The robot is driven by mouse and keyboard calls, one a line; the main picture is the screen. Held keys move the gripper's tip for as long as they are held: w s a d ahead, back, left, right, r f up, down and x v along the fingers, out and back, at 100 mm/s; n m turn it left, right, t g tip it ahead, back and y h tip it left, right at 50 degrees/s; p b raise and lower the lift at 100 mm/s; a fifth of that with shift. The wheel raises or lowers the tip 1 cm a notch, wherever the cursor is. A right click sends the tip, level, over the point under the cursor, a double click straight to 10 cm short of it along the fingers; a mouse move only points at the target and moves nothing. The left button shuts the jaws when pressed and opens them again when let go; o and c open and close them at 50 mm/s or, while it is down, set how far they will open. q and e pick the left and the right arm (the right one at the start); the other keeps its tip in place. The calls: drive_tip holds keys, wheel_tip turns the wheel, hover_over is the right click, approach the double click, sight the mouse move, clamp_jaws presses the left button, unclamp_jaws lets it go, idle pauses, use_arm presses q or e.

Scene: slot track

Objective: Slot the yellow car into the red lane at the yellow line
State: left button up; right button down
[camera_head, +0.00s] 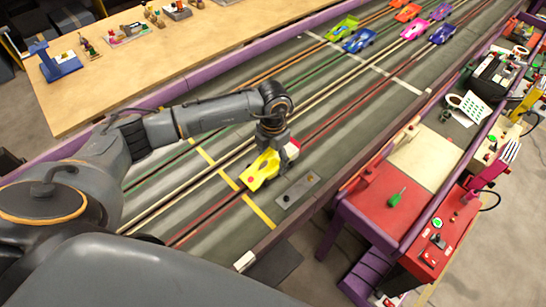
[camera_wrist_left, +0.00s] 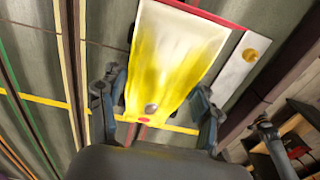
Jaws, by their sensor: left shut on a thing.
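The yellow car (camera_head: 262,171) is over the track by the yellow line (camera_head: 257,211), with a red part at its far end. My left gripper (camera_head: 272,143) comes down over the car and is shut on it. In the left wrist view the car (camera_wrist_left: 175,60) fills the middle, with the gripper's fingers (camera_wrist_left: 158,100) on both sides. The red lane (camera_head: 340,113) runs along the track; its slot (camera_head: 190,236) shows below the car. The car covers part of the slot, and I cannot tell whether it touches the track. My right gripper is not in view.
A grey plate (camera_head: 297,190) lies on the track beside the car. Several cars, including a green one (camera_head: 342,28) and a blue one (camera_head: 359,40), stand farther up the track, beyond a white line (camera_head: 400,82). A red cabinet (camera_head: 375,205) stands right of the track.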

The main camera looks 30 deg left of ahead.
sight(273, 157)
use_arm(q)
drive_tip(key=shift+f+b, duration=0.45)
drive_tip(key=shift+f, duration=0.15)
drive_tip(key=o, duration=1.3)
drive_tip(key=shift+o, duration=0.2)
wheel_tip(273, 157, up, 12)
